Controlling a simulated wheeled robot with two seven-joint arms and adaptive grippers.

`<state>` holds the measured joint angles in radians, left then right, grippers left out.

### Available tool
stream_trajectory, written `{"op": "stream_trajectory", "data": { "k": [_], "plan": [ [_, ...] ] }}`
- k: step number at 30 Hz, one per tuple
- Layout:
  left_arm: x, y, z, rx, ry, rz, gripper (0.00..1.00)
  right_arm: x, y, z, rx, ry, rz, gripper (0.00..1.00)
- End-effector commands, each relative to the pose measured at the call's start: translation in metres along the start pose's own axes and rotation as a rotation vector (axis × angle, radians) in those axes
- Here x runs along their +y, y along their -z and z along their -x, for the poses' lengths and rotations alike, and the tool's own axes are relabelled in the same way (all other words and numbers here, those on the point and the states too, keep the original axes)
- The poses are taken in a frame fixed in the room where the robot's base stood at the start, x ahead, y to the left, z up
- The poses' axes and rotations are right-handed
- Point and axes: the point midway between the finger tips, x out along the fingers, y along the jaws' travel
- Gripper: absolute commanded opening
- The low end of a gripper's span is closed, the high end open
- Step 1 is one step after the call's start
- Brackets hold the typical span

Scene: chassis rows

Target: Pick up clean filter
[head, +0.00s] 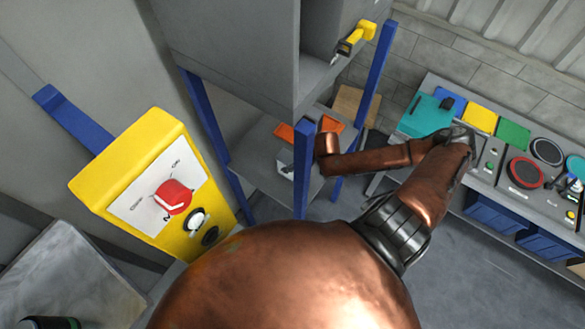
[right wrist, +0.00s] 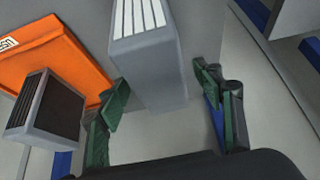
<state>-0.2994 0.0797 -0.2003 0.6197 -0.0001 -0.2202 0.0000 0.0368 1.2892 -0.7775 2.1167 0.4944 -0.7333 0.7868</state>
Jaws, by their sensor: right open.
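In the right wrist view a light grey block with white pleats, the clean filter (right wrist: 150,62), stands between the fingers of my right gripper (right wrist: 163,108). The gripper is open. Its green-padded fingers flank the filter's near end, with a visible gap on the right and a narrower one on the left. A second grey filter with dark pleats (right wrist: 46,108) lies to the left, by an orange tray (right wrist: 55,62) with a white label. In the head view my right arm reaches to the low shelf behind a blue post, and its gripper is mostly hidden there. My left gripper is not in view.
Blue posts (head: 304,170) frame the shelf, under a grey cabinet (head: 235,50). A yellow control box (head: 140,185) with a red knob stands at left. A workbench (head: 490,165) with coloured mats and blue bins stands at right. Open floor lies in front of it.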

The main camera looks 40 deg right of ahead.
Motion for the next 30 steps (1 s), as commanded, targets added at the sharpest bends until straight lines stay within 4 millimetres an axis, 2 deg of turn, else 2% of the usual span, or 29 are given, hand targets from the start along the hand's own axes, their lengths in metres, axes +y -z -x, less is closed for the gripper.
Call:
{"op": "stream_trajectory", "data": {
  "k": [19,30],
  "plan": [
    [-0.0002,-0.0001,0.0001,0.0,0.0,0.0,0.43,0.0,-0.0024,-0.0041,0.0,0.0,0.0,0.61],
    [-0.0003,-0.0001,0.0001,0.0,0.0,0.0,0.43,0.0001,-0.0024,-0.004,0.0,0.0,0.0,0.36]
  ]
}}
